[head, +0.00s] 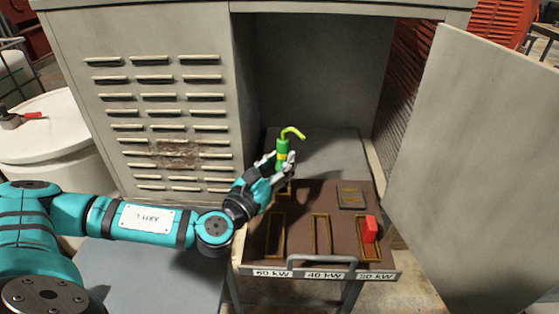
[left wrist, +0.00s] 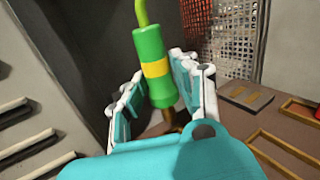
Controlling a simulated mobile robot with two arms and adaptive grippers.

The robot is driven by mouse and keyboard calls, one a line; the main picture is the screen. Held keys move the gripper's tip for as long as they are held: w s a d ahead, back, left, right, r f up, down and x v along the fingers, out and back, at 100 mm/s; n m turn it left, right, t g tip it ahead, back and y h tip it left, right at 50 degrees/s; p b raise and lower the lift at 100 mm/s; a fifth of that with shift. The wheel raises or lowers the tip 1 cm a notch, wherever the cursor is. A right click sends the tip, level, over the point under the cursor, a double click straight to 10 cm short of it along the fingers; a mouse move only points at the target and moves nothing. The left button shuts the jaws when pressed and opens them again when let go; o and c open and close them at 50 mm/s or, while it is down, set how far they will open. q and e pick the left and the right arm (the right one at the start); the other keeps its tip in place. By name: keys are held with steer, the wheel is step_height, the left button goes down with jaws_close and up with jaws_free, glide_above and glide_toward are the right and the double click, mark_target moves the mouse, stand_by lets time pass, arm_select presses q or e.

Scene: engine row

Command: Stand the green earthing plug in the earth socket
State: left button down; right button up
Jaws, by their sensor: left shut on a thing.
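The green earthing plug (head: 283,152), with a yellow band and a bent yellow-green cable at its top, is upright in my left gripper (head: 282,165). It also shows in the left wrist view (left wrist: 153,65), between the two fingers (left wrist: 160,95), which are shut on it. The plug is over the back left part of the brown drawer tray (head: 296,224). A small brass-coloured part (left wrist: 172,118) shows just below the plug; it may be the earth socket or the plug's own tip, I cannot tell which. Whether the plug touches anything below is hidden. My right gripper is not in view.
A red block (head: 370,229) stands in the right frame. A grey plate (head: 351,196) lies behind it. The cabinet's louvred wall (head: 160,120) is at left; its open door (head: 480,150) is at right.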

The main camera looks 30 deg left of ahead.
mark_target(279, 194)
arm_select(q)
steer(key=shift+f+b, duration=0.7)
steer(key=shift+f, duration=0.5)
stand_by(0.6)
steer(key=shift+f+b, duration=1.55)
steer(key=shift+f, duration=0.25)
steer(key=c, duration=0.9)
jaws_free()
steer(key=shift+c, duration=0.2)
steer(key=s, duration=1.2)
steer(key=shift+a+f, duration=0.35)
